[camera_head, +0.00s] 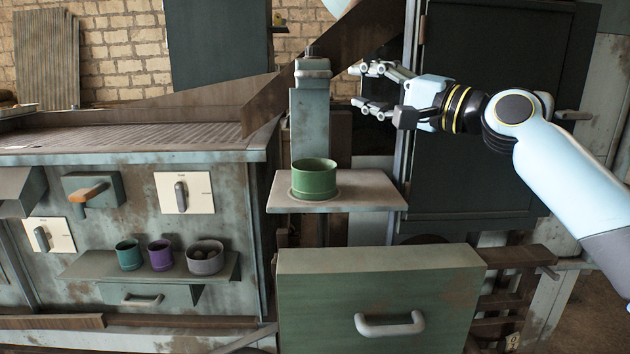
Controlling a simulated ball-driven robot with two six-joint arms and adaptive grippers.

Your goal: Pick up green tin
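The green tin (314,182) stands upright on a small grey shelf (370,194) in the middle of the view. It is round and open at the top. My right gripper (358,86) is up and to the right of the tin, apart from it. Its fingers point left and are spread open, with nothing between them. My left gripper is not in view.
A grey-green post (310,120) rises just behind the tin. Below the shelf is a large drawer (380,290) with a handle. At the left, a teal cup (129,256), a purple cup (160,256) and a grey bowl (205,260) stand on a lower ledge. A dark cabinet door (480,130) is behind my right arm.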

